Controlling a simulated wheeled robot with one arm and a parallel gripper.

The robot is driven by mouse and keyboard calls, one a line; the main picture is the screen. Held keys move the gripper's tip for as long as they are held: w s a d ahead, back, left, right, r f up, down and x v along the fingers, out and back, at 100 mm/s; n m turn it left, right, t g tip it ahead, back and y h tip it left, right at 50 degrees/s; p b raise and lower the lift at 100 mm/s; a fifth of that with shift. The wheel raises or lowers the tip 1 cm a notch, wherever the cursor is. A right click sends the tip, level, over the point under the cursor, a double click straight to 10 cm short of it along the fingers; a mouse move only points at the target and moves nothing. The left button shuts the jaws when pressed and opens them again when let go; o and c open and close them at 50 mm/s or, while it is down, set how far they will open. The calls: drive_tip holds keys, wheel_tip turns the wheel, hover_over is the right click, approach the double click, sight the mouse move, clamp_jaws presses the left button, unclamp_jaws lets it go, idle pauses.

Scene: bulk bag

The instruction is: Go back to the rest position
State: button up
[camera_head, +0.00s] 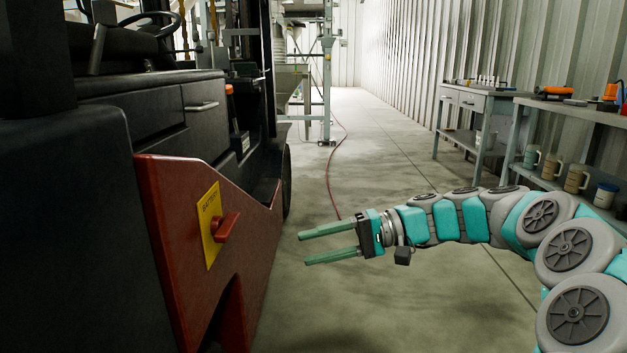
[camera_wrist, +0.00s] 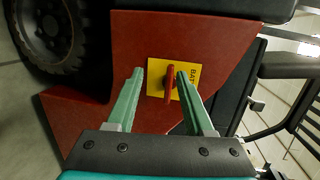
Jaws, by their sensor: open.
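My gripper (camera_head: 304,248) is open and empty. It reaches left across the aisle, with clear air between its green fingers and the forklift's red side panel (camera_head: 180,225). In the wrist view my gripper (camera_wrist: 160,75) points at the yellow battery plate (camera_wrist: 191,77) with its red switch handle (camera_wrist: 170,84), which shows between the fingertips. In the head view the yellow plate (camera_head: 208,212) carries the red handle (camera_head: 226,228), apart from the fingers. My arm extends from the lower right.
The dark forklift (camera_head: 70,220) fills the left side. A workbench (camera_head: 470,100) and a shelf (camera_head: 575,107) with tools and mugs line the right wall. A red hose (camera_head: 330,170) lies along the floor. The aisle floor (camera_head: 375,130) beyond my arm is mostly clear.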

drive_tip(key=s+a+f+g+h+p, duration=0.15)
drive_tip(key=s+h, duration=0.25)
drive_tip(key=s, duration=0.5)
drive_tip(key=s+f+h+p, duration=0.2)
drive_tip(key=s+f+h, duration=0.1)
drive_tip(key=s, duration=0.6)
drive_tip(key=s+d+f+t+h+p, duration=0.1)
drive_tip(key=s+d+f+h+p, duration=0.2)
drive_tip(key=s+d, duration=1.2)
wheel_tip(320, 180, down, 3)
drive_tip(key=h, duration=0.5)
drive_tip(key=shift+s+d+f+m+h+p, duration=0.2)
drive_tip(key=shift+d+m+h+p, duration=0.1)
drive_tip(key=shift+d+m+p, duration=0.1)
